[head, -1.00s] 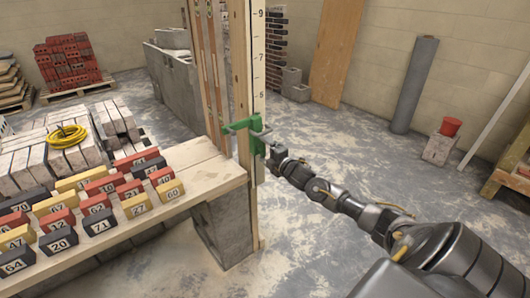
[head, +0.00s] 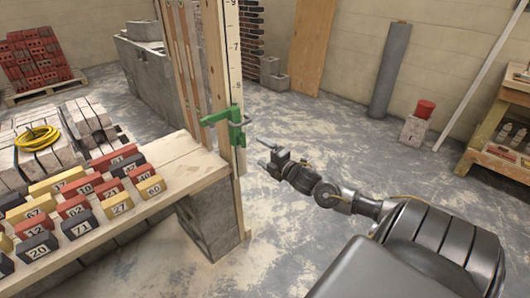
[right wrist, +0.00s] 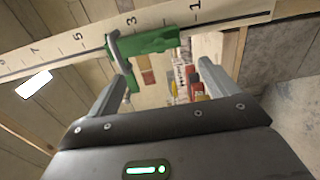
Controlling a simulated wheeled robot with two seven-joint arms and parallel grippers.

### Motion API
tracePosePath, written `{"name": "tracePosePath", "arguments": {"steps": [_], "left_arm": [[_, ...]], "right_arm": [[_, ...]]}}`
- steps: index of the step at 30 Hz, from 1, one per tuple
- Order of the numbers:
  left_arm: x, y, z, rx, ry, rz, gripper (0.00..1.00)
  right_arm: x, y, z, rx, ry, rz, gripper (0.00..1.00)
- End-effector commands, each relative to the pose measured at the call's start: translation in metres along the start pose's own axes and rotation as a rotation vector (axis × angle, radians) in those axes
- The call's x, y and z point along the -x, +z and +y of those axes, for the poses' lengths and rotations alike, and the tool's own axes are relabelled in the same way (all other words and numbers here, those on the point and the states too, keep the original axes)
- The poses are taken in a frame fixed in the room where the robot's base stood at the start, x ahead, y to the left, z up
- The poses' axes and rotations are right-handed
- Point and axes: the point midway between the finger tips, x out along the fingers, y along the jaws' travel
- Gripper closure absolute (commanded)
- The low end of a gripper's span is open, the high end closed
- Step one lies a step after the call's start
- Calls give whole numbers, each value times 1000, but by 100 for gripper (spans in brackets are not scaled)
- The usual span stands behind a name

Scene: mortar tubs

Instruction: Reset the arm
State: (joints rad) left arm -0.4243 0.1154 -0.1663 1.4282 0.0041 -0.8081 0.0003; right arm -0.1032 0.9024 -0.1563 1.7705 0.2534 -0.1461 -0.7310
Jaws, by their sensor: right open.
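My right gripper (head: 262,154) is open and empty in the head view, a little to the right of a green clamp (head: 222,117), with a gap between them. The clamp sits on an upright wooden board with a number scale (head: 232,60). In the right wrist view the clamp (right wrist: 150,42) lies ahead of my open right gripper (right wrist: 162,68), on the scale board (right wrist: 75,42). My left gripper is not in view.
A wooden bench (head: 192,172) with several numbered red, yellow and black blocks stands at the left. A grey roll (head: 390,70) leans on the back wall. The floor between is clear.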

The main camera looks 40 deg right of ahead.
Motion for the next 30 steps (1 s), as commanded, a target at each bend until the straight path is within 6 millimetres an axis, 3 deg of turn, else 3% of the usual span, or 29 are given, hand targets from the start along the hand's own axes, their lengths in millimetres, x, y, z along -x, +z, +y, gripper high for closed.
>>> {"name": "tracePosePath", "arguments": {"steps": [5,23,26,29,30], "left_arm": [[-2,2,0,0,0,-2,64],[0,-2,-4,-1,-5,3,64],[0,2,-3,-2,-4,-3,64],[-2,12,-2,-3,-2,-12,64],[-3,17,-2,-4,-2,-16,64]], "right_arm": [[8,0,0,0,0,0,15],[9,1,-3,-6,-6,-4,15],[12,7,-24,-47,-48,-33,15],[23,18,-72,-137,-138,-96,15],[31,23,-98,-184,-187,-131,15]]}}
